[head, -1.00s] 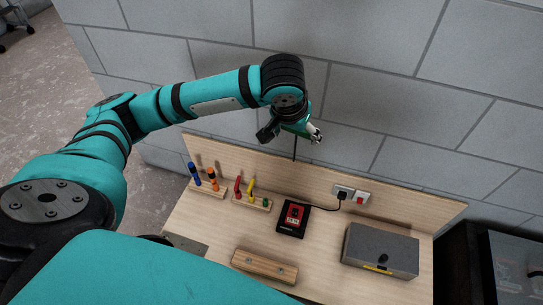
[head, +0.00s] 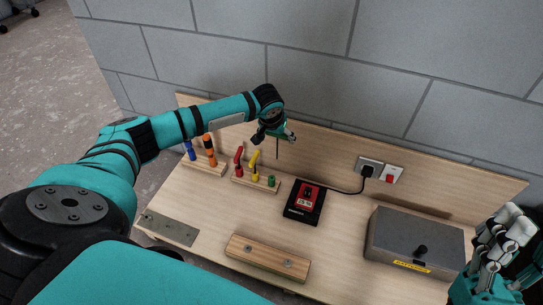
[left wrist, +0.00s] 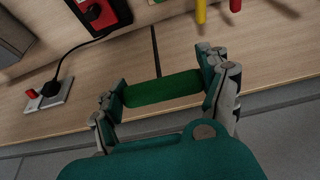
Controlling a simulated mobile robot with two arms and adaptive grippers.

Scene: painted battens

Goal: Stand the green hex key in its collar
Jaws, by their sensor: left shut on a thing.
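The green hex key has a thick green handle (left wrist: 163,89) and a thin dark shaft (head: 277,150). My left gripper (head: 275,133) is shut on the handle, which lies across between its fingers in the left wrist view. The shaft points down in the head view, its tip in the air above the bench's back part. The green collar (head: 271,181) is on the right end of a wooden batten (head: 243,181), below the held key in the picture. My right gripper (head: 507,232) is at the right edge; its opening is unclear.
A red key (head: 238,162) and yellow key (head: 254,165) stand left of the green collar. Another batten holds blue and orange tools (head: 210,152). A black-and-red charger (head: 305,202), grey box (head: 415,242) and wooden block (head: 267,257) are on the bench. A backboard (head: 330,145) rises behind.

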